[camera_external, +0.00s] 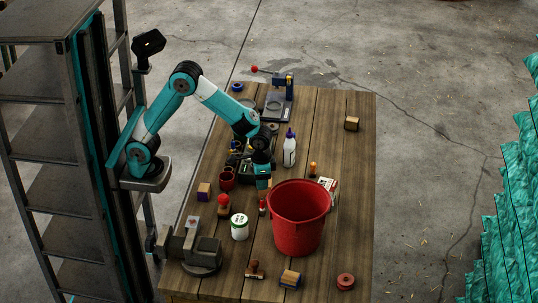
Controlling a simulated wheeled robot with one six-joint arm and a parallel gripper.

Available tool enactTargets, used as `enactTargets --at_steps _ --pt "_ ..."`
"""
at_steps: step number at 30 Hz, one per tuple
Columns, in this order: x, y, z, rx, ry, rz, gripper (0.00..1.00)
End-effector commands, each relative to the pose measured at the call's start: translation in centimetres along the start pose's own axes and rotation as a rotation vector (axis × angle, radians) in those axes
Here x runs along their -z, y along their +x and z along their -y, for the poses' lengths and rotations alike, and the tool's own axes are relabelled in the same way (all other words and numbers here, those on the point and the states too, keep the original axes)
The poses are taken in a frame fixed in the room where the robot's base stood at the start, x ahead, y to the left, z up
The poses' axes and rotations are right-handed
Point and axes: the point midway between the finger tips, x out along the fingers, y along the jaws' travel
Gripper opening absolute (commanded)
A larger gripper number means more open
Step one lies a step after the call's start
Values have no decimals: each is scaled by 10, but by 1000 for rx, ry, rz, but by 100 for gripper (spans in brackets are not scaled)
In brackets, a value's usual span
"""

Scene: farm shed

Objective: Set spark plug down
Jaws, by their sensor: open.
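My gripper (263,184) points down over the middle of the wooden table (342,150), just left of the red bucket's rim. It is open. It is small in this view, and my wrist covers part of the space around it. I cannot pick out the spark plug for certain. A small red-topped item (262,207) stands just below the gripper in the picture, but I cannot tell what it is. A dark tray (245,168) with items in it lies partly behind my wrist.
A tall red bucket (298,228) stands close on the right. A white bottle (289,152) stands behind; a vise (200,252) is front left. The table's right side is mostly clear.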

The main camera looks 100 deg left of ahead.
Motion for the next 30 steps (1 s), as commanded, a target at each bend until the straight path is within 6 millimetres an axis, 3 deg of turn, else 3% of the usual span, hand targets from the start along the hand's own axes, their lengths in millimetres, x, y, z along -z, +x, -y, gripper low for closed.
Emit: enactTargets --at_steps 4,7,12,16,18,21,30 --pt "-8 -20 22 18 -28 -22 42" --pt "-30 -45 66 63 -87 -61 42" --pt "-102 -81 158 182 -214 -124 42" --pt "-159 -92 206 265 -295 -149 42" --pt "-182 -94 221 297 -324 -154 42" --pt "-201 -95 233 324 -348 -156 42" --pt "-206 -95 236 332 -352 -155 42"
